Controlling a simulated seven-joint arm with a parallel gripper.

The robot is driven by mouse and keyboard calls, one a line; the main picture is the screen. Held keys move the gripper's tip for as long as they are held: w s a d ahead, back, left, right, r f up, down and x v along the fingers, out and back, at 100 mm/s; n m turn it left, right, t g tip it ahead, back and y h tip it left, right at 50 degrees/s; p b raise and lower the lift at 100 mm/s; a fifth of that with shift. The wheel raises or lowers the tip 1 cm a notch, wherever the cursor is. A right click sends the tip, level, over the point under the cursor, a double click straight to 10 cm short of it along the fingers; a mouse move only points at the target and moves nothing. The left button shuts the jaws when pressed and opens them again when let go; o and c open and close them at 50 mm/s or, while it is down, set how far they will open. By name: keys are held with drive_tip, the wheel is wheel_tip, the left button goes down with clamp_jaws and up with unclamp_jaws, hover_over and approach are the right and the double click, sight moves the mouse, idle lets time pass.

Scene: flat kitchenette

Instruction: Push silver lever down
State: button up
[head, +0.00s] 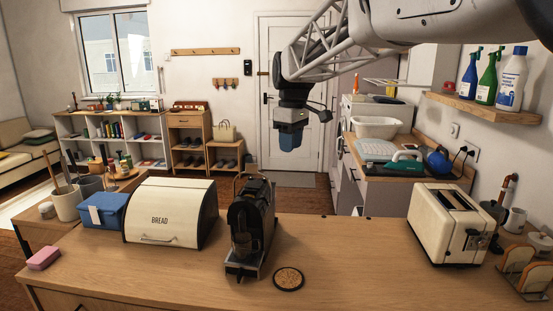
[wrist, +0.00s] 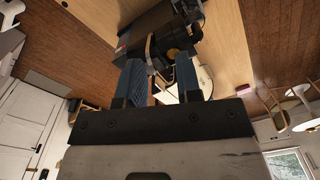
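A black coffee machine (head: 250,225) stands on the wooden counter, right of the bread box. A thin curved handle, which looks like the silver lever (head: 239,181), stands raised at its top. In the wrist view, the machine (wrist: 165,35) lies beyond my fingertips, and a grey curved piece of the lever (wrist: 150,48) shows between them. My gripper (head: 290,148) hangs in the air above and behind the machine, slightly to its right, apart from it. In the wrist view, its two blue fingers (wrist: 159,62) are spread with nothing held between them.
A cream bread box (head: 170,213) and a blue box (head: 103,211) stand left of the machine. A round cork coaster (head: 289,279) lies to its front right. A cream toaster (head: 450,223) stands farther right. The counter between coaster and toaster is clear.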

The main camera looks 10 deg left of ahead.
drive_tip(key=w+a+n, duration=0.4)
drive_tip(key=w+a, duration=0.5)
drive_tip(key=a, duration=0.3)
drive_tip(key=shift+w+f+g, duration=0.35)
drive_tip(key=shift+g, duration=0.05)
drive_tip(key=shift+a, duration=0.1)
drive_tip(key=shift+s+f, duration=0.2)
drive_tip(key=shift+f, duration=1.75)
drive_tip(key=shift+s+f, duration=0.15)
drive_tip(key=shift+f, duration=1.8)
clamp_jaws()
